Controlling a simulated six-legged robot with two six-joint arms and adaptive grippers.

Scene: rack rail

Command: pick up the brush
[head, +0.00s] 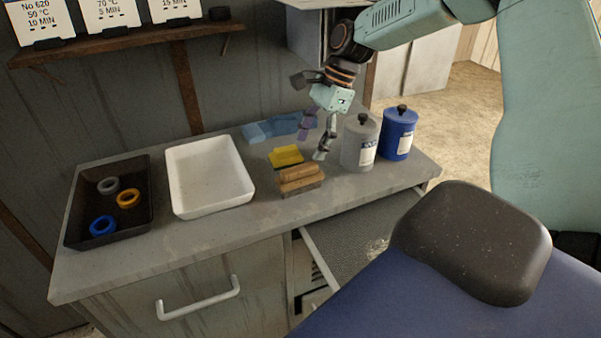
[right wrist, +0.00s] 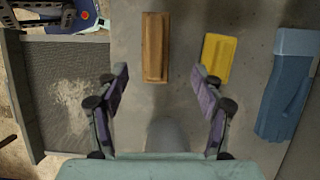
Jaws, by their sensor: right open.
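The brush (head: 300,179) has a brown wooden back and lies on the grey counter (head: 225,226), in front of a yellow sponge-like block (head: 286,156). In the right wrist view the brush (right wrist: 156,47) lies upper middle, beyond the fingertips and apart from them. My right gripper (head: 314,147) is above the counter, behind and to the right of the brush, pointing down. In the right wrist view its fingers (right wrist: 162,80) are spread wide with nothing between them. My left gripper is not in view.
A grey canister (head: 359,146) and a blue canister (head: 398,135) stand right of my right gripper. Blue gloves or cloth (head: 280,125) lie behind. A white tray (head: 247,190) and black tray (head: 147,214) with rings stand left. An open drawer (head: 345,235) juts out in front.

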